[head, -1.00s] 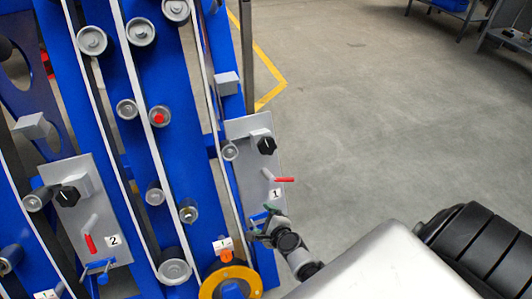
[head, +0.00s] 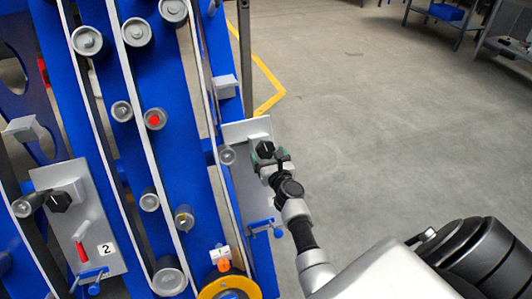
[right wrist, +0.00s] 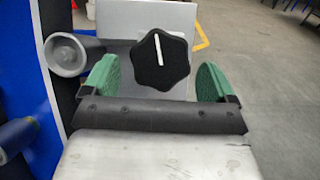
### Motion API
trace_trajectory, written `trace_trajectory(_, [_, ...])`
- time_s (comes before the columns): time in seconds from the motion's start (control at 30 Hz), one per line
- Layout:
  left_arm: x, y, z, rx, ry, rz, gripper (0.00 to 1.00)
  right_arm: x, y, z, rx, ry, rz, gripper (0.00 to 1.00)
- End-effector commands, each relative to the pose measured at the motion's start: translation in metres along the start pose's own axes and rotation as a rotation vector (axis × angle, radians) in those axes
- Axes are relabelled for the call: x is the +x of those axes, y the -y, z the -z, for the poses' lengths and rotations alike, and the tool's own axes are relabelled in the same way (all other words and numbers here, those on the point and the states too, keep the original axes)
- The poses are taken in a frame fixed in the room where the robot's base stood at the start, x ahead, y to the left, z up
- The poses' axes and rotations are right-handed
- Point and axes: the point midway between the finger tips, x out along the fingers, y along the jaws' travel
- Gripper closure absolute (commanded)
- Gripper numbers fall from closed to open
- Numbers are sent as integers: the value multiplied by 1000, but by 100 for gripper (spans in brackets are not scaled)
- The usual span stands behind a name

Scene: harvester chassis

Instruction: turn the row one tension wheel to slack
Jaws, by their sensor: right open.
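The row one tension wheel, a black lobed knob (head: 265,149) with a white pointer line, sits on the grey panel (head: 234,131) at the right of the blue frame. In the right wrist view the knob (right wrist: 175,55) faces me, its white line close to upright and leaning slightly left. My right gripper (head: 269,164) is at the knob, also seen in the right wrist view (right wrist: 158,84). Its green finger pads are spread to either side of the knob, with gaps. My arm hides the panel's number label and red lever. My left gripper is out of view.
A grey roller (right wrist: 68,55) stands close left of the knob in the right wrist view. The row two panel (head: 99,210) has its own black knob (head: 59,201) and red lever (head: 81,252). Open concrete floor (head: 400,130) lies to the right.

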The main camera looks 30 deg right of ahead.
Motion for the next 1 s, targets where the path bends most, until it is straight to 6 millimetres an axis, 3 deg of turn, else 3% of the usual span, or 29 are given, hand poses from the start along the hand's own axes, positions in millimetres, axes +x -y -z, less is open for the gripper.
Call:
trace_trajectory(0.2, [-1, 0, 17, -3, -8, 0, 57, 21, 0, 1, -1, 0, 0, 13])
trace_trajectory(0.53, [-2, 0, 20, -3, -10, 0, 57, 24, 0, 0, -1, -1, 0, 14])
trace_trajectory(0.83, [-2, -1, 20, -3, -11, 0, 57, 24, 0, 1, -1, -1, 0, 60])
trace_trajectory(1.0, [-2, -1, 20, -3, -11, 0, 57, 23, 0, 1, -7, -1, -3, 62])
